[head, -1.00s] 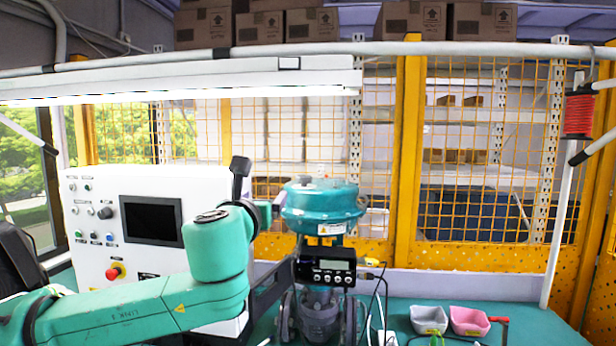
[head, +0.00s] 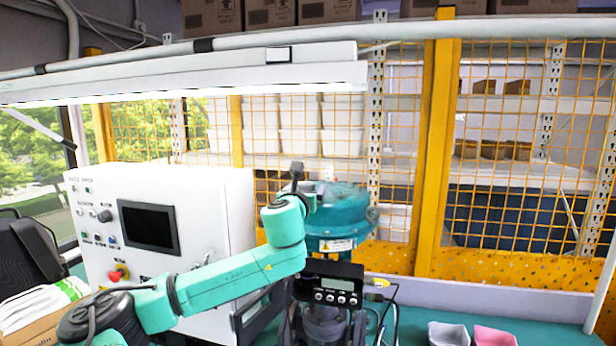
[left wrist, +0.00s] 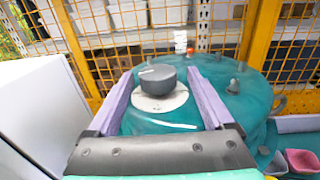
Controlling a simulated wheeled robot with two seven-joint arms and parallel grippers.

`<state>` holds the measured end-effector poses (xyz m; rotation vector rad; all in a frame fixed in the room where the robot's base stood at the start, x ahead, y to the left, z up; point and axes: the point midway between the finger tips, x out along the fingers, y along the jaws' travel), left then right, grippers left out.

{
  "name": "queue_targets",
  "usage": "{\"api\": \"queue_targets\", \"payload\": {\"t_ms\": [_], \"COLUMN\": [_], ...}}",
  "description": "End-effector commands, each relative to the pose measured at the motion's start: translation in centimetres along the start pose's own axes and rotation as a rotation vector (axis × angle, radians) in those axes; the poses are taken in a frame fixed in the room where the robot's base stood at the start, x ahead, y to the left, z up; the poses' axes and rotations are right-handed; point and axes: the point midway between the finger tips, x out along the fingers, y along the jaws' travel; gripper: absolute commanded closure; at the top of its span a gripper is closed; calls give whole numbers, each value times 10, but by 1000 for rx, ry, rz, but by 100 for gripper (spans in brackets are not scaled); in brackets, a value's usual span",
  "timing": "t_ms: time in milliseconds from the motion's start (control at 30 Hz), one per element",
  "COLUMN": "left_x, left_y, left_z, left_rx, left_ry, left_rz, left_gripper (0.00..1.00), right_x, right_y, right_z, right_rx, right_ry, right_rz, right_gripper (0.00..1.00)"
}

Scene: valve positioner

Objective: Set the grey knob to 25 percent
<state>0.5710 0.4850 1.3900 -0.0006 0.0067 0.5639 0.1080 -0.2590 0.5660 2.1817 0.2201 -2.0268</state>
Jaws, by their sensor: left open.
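The grey knob (left wrist: 157,80) is a short round cap with a white pointer line on its top, toward the upper left. It sits on a pale round dial plate (left wrist: 162,101) on top of the teal valve housing (left wrist: 245,95). The dial's markings are too small to read. In the left wrist view my left gripper (left wrist: 161,73) is open, its two lilac fingers on either side of the knob with gaps. I cannot tell its height above the knob. In the head view the teal housing (head: 343,212) stands behind my left arm; the knob is not clear there.
A black display unit (head: 328,284) is fixed on the housing's front. A white control cabinet (head: 215,215) stands left. A grey bin (head: 448,334) and a pink bin (head: 494,337) are at the lower right. A yellow mesh fence (head: 432,150) runs behind.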

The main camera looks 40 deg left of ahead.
Motion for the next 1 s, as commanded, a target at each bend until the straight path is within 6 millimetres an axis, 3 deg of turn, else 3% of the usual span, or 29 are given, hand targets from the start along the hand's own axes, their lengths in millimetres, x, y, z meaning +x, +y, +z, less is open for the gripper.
{"api": "queue_targets", "payload": {"t_ms": [133,367,400,600,633,1000], "left_x": [17,20,20,19,19,19], "left_y": [0,0,0,0,0,1], "left_z": [2,0,0,0,0,0], "left_rx": [1,2,1,1,1,2], "left_ry": [-1,-2,-2,-2,-2,0], "left_rz": [0,0,0,0,0,-46], "left_gripper": [15,15,18,95,100,100], "right_x": [-10,-8,-8,-8,-8,-9], "right_y": [3,2,2,1,1,2], "right_z": [-20,-12,-9,-5,-5,-7], "right_rx": [-1,0,0,-1,-1,-1], "right_ry": [32,20,15,8,8,11], "right_rz": [4,3,2,1,2,2], "right_gripper": [50,50,50,50,50,50]}}
